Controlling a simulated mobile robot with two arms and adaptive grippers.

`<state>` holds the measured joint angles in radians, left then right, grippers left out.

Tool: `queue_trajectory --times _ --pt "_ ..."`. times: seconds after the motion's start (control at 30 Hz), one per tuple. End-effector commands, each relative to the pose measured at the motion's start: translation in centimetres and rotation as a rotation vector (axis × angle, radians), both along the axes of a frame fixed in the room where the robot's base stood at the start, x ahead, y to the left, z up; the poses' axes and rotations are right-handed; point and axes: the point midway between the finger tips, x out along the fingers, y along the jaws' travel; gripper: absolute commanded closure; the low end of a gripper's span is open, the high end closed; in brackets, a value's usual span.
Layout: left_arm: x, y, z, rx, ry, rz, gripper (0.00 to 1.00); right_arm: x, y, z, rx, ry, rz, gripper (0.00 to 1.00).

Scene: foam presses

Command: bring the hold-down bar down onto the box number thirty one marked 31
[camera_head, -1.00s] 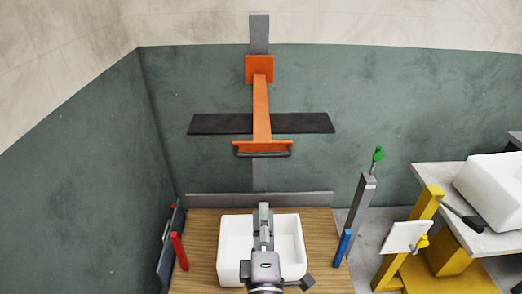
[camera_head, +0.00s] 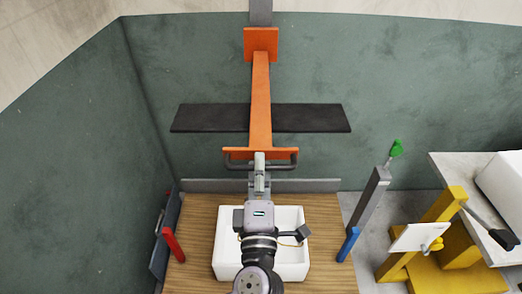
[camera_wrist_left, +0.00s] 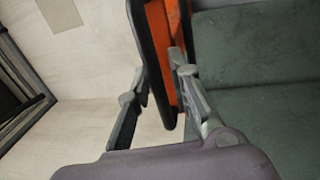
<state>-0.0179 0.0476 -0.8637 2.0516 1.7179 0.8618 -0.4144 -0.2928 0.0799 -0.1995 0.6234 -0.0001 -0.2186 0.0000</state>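The hold-down bar is a wide black bar (camera_head: 310,118) on an orange arm (camera_head: 260,90), raised on a grey post against the wall. A dark handle (camera_head: 284,164) sits at the orange arm's lower front end. A white box (camera_head: 291,262) stands on the wooden table below; no number is readable, and my left arm covers part of it. My left gripper (camera_head: 259,165) is at the handle's middle. In the left wrist view its fingers (camera_wrist_left: 158,68) are apart, with the dark handle (camera_wrist_left: 150,60) and orange part between them. My right gripper does not show.
A red handle (camera_head: 173,244) stands at the table's left. A grey lever with a green knob (camera_head: 396,148) and a blue part (camera_head: 348,244) stand at its right. Further right are a yellow press frame (camera_head: 432,228) and another white box (camera_head: 505,185).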

Motion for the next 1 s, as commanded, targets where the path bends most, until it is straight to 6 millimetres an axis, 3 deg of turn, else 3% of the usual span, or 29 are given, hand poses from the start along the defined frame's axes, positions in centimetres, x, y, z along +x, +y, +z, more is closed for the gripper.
queue_trajectory --times 0.4,0.7,1.0 --pt "0.0 0.1 0.2 0.0 -0.001 -0.001 0.81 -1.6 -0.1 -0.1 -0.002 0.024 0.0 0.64" --pt "0.0 0.1 0.2 0.0 -0.001 -0.001 1.0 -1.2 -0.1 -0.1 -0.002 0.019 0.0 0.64" --pt "0.0 0.1 0.2 0.0 -0.001 -0.001 1.0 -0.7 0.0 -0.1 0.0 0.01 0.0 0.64"
